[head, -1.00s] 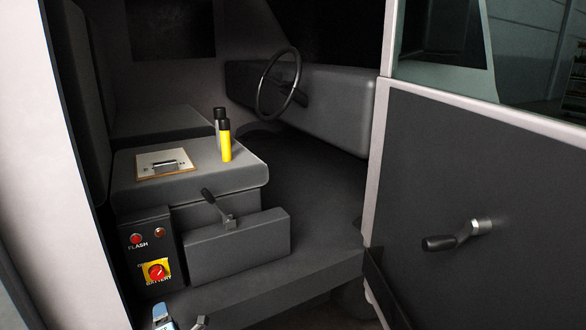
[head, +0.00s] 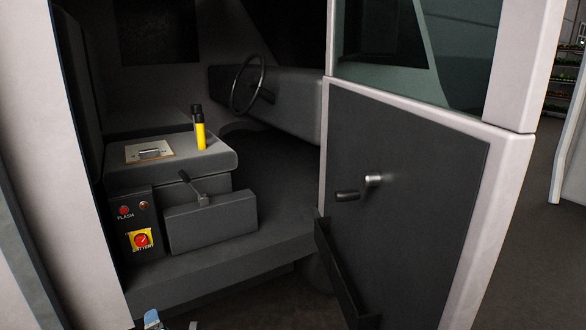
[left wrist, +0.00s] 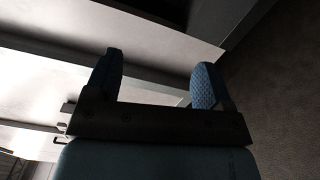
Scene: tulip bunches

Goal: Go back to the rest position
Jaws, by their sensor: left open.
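My left gripper (head: 172,323) shows only by its tips at the bottom edge of the head view, low in front of the cab's step. In the left wrist view its two blue padded fingers (left wrist: 157,82) stand wide apart with nothing between them. The gripper is open and empty. Pale panels lie beyond the fingers on the left and dark floor on the right. My right gripper is out of view.
The open cab door (head: 400,190) fills the right of the head view. Inside stand a seat (head: 218,160), a yellow bottle (head: 200,135), a lever (head: 192,185) and a red battery switch (head: 141,240). Bare floor (head: 530,260) lies right of the door.

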